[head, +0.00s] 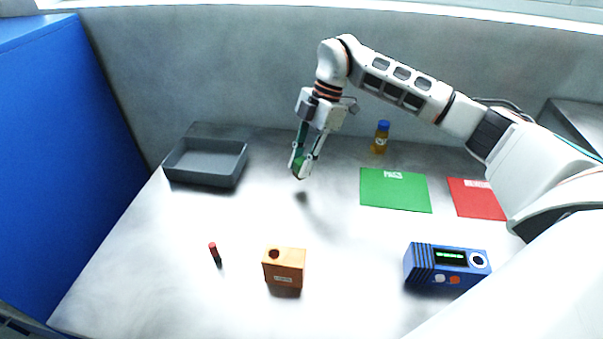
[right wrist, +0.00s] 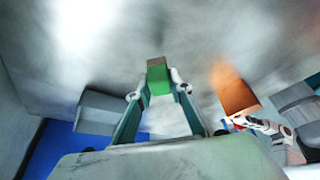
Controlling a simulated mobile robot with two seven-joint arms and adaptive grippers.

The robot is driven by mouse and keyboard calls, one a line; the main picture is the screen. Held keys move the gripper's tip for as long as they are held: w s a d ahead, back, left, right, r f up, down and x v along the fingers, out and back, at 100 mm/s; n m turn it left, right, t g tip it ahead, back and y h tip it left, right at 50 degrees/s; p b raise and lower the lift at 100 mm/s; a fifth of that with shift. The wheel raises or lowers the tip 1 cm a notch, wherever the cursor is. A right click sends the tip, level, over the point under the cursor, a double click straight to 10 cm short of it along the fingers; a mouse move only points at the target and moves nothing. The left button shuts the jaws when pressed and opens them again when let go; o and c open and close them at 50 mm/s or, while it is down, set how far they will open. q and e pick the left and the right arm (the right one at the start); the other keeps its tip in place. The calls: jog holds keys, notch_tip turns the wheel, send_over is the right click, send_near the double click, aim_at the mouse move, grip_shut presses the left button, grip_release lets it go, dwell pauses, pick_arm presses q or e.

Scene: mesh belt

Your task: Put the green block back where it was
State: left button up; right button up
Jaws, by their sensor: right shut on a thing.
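The green block (right wrist: 159,80) sits between the fingertips of my right gripper (right wrist: 158,90) in the right wrist view. In the head view the right gripper (head: 302,168) points down over the middle back of the table, and the green block (head: 298,171) shows at its tips, partly hidden by the fingers. A small dark shadow lies on the table below it, so the block appears held above the surface. My right gripper is shut on the block.
A grey tray (head: 206,181) stands back left. A green mat (head: 395,203), a red mat (head: 474,211) and an amber bottle with a blue cap (head: 381,137) are right. In front are an orange holed block (head: 284,267), a red-and-black stick (head: 215,254) and a blue device (head: 424,266).

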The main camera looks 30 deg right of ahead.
jog(key=shift+f, duration=1.85)
jog(key=shift+f, duration=0.1)
jog(key=o, duration=1)
jog(key=v, duration=1.2)
